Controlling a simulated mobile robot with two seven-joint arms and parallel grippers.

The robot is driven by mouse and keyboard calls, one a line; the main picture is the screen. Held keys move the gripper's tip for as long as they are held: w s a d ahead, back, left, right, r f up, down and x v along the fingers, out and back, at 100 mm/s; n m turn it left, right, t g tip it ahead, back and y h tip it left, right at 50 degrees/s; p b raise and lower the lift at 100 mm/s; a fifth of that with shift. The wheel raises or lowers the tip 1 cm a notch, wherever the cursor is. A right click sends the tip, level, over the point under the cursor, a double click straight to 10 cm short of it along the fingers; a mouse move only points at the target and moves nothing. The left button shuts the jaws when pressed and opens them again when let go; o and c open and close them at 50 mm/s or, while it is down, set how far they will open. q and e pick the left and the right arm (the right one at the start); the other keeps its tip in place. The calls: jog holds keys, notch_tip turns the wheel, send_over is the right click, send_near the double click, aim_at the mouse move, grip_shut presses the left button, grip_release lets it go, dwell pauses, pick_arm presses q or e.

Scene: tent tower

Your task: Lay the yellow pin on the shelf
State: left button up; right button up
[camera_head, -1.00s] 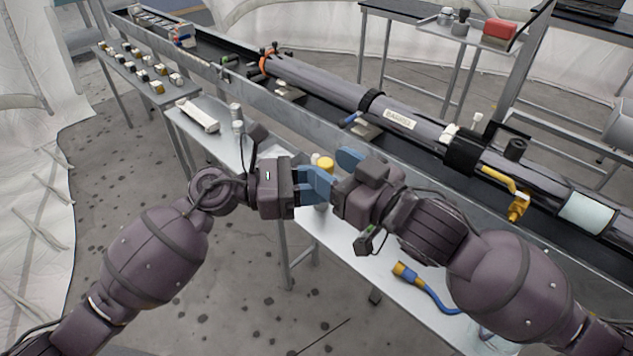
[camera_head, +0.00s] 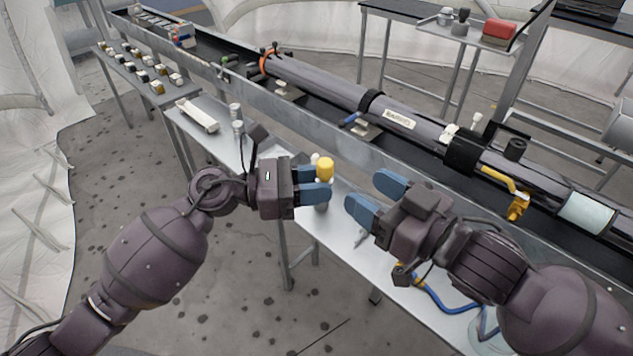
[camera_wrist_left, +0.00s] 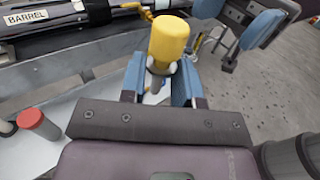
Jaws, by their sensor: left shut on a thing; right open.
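The yellow pin (camera_head: 325,168) has a yellow cylindrical head and a thinner grey shank. My left gripper (camera_head: 316,192) is shut on its shank, and the head stands above the blue fingers. In the left wrist view the pin (camera_wrist_left: 169,38) is held between the two fingers of my left gripper (camera_wrist_left: 162,82). My right gripper (camera_head: 376,197) is open and empty, to the right of the pin and apart from it. The narrow metal shelf (camera_head: 335,234) runs below both grippers, along the front of the long trough.
A long grey barrel (camera_head: 330,85) lies in the trough behind. A blue hose with a yellow end (camera_head: 440,303) lies on the shelf at right. A white tray (camera_head: 198,114) and small cylinders (camera_head: 237,128) stand at left. A red-capped item (camera_wrist_left: 31,118) shows in the left wrist view.

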jog(key=s+d+f+m+h, duration=0.2)
jog(key=s+d+f+h, duration=0.1)
jog(key=f, duration=0.8)
jog(key=s+d+f+m+g+h, duration=0.1)
jog(key=s+d+f+m+h, duration=0.1)
jog(key=d+f+h, duration=0.3)
jog(key=s+d+f+m+g+h, duration=0.1)
jog(key=s+d+f+m+h, duration=0.2)
jog(key=d+f, duration=0.5)
notch_tip(320, 180, down, 9)
jog(key=shift+s+d+f+h, duration=0.15)
jog(key=shift+s+h, duration=0.25)
jog(key=shift+s, duration=0.25)
